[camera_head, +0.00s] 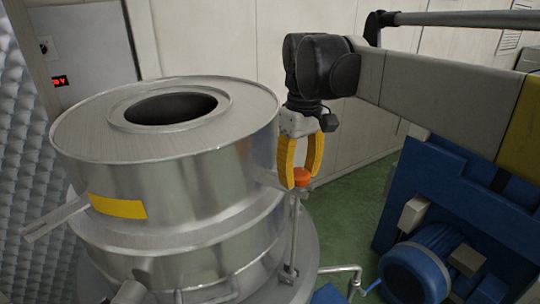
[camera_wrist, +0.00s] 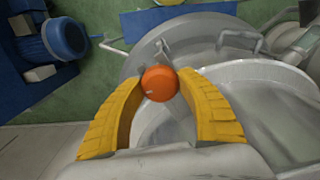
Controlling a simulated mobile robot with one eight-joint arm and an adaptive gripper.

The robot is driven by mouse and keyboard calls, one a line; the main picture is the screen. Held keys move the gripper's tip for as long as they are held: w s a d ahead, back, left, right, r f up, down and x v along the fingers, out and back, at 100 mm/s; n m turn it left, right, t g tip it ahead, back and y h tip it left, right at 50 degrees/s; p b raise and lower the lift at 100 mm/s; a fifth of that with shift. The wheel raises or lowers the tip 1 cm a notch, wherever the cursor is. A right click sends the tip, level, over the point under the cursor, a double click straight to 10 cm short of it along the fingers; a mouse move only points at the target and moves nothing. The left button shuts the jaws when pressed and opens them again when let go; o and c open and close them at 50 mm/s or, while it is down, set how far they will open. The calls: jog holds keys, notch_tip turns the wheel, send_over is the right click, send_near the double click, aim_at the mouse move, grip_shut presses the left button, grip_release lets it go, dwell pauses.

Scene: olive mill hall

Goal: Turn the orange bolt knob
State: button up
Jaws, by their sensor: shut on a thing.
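The orange bolt knob (camera_head: 301,177) stands at the right side of the steel drum, at the top of a thin upright rod. In the wrist view the knob (camera_wrist: 160,83) is round and sits between the fingertips, with a small pale mark on its face. My gripper (camera_head: 300,182) comes down from above with its yellow fingers on either side of the knob. In the wrist view both fingertips of my gripper (camera_wrist: 161,86) touch the knob's sides. It is shut on the knob. The knob's underside is hidden in the wrist view.
The large steel drum (camera_head: 170,200) with an open round top stands close left of my gripper. A blue machine (camera_head: 440,205) with a blue motor (camera_head: 415,275) stands at right. Green floor (camera_head: 350,225) shows between them. A pale panelled wall (camera_head: 225,45) is behind.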

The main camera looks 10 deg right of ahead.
aim_at(298, 172)
jog(key=n, duration=0.6)
jog(key=shift+f, duration=0.1)
jog(key=shift+n, duration=0.3)
dwell(1.2)
jog(key=o, duration=1.2)
jog(key=shift+a, duration=0.1)
notch_tip(298, 172, up, 12)
